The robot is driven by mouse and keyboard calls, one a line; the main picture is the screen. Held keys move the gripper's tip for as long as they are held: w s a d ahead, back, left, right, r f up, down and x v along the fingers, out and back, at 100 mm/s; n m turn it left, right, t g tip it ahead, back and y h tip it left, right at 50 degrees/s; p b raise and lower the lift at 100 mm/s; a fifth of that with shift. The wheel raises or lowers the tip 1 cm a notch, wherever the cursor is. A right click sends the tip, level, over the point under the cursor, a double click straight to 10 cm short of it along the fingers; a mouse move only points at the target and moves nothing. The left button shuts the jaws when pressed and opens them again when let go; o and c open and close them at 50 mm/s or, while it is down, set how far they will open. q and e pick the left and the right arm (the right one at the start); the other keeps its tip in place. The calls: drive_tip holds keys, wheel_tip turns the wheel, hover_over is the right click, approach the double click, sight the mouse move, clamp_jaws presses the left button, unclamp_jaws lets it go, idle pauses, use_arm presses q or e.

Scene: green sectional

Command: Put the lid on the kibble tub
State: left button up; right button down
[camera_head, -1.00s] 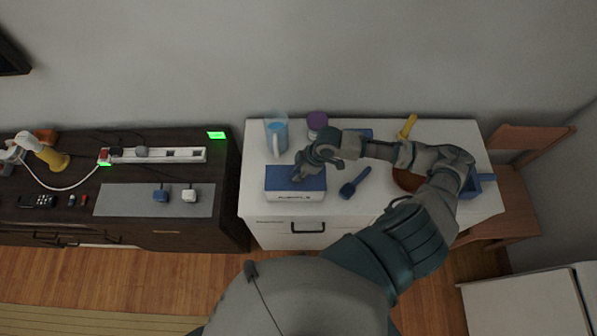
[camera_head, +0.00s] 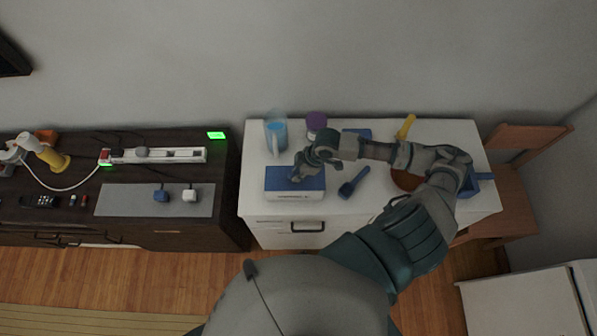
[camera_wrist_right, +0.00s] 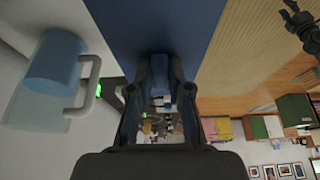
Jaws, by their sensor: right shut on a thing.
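The kibble tub (camera_head: 295,196) is a white box with a dark label on its front, near the left end of the white cabinet. The flat blue lid (camera_head: 283,182) covers the tub's top in the head view; whether it is fully seated I cannot tell. My right gripper (camera_head: 299,174) is over the lid, shut on its small blue handle. The wrist view shows the handle between the fingertips (camera_wrist_right: 159,88) and the lid (camera_wrist_right: 155,25) filling the top middle. A dark jointed part at that view's upper right may be my left gripper (camera_wrist_right: 303,22); its state is unclear.
A blue pitcher (camera_head: 276,135) and a purple-capped jar (camera_head: 316,121) stand behind the tub. A blue scoop (camera_head: 352,184) lies to its right. A dark desk (camera_head: 225,222) adjoins at left.

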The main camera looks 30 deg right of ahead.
drive_tip(key=shift+s+f, duration=0.25)
drive_tip(key=c, duration=1)
unclamp_jaws()
drive_tip(key=shift+a, duration=0.1)
drive_tip(key=shift+w, duration=0.1)
drive_tip(key=shift+w, duration=0.1)
drive_tip(key=o, duration=0.5)
drive_tip(key=shift+o, duration=0.2)
drive_tip(key=shift+r, duration=0.1)
drive_tip(key=shift+r, duration=0.1)
